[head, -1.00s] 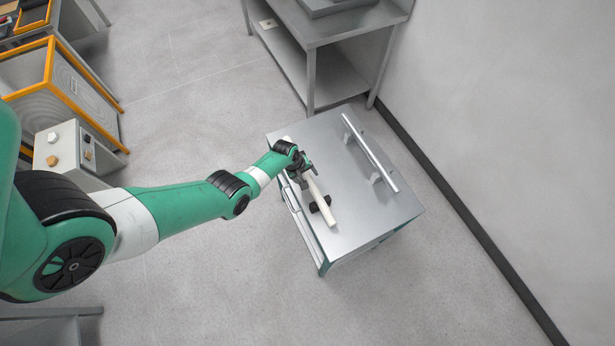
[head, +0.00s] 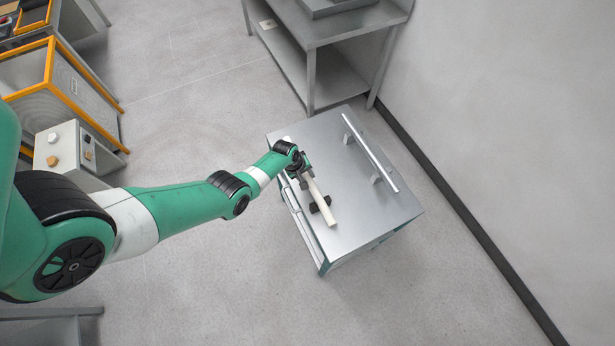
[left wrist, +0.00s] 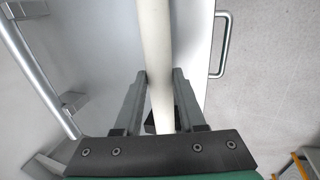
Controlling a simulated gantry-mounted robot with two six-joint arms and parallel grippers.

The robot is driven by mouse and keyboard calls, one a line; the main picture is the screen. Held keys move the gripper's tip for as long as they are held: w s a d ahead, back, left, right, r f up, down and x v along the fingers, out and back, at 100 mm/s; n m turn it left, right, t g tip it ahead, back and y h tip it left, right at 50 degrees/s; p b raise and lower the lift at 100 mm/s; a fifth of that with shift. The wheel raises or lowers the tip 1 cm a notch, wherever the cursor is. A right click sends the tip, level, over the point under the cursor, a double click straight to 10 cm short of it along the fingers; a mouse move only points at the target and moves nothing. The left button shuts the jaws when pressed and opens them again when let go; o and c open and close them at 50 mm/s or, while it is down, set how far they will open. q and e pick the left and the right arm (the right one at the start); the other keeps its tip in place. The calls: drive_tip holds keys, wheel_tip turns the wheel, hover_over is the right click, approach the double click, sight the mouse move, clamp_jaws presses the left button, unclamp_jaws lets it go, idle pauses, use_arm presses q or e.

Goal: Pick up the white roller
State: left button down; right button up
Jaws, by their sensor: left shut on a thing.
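The white roller (head: 322,203) lies lengthwise over the left part of the metal cart top (head: 352,222), by a dark support (head: 320,204) near its lower end. My left gripper (head: 303,172) is at the roller's upper half and partly hides it. In the left wrist view, the roller (left wrist: 155,50) runs between the two fingers of my left gripper (left wrist: 161,82), which is shut on it. I cannot tell whether the roller is clear of its supports. My right gripper is not in view.
A metal bar handle (head: 370,152) stands along the right side of the cart top. A steel table (head: 345,25) is behind the cart. A grey wall (head: 510,120) rises at the right. Orange-framed equipment (head: 50,80) stands at the far left. Open floor surrounds the cart.

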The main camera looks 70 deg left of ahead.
sight(310, 177)
use_arm(q)
drive_tip(key=shift+r, duration=0.1)
idle(0.8)
drive_tip(key=shift+r+p, duration=0.45)
drive_tip(key=shift+p, duration=0.1)
drive_tip(key=r+p, duration=0.2)
drive_tip(key=p, duration=0.1)
drive_tip(key=r+p, duration=0.1)
drive_tip(key=r, duration=0.1)
drive_tip(key=shift+s+d, duration=0.15)
drive_tip(key=shift+d, duration=0.1)
drive_tip(key=s+d+r+p, duration=0.8)
drive_tip(key=d+p, duration=0.2)
drive_tip(key=p, duration=0.2)
drive_tip(key=shift+d, duration=0.4)
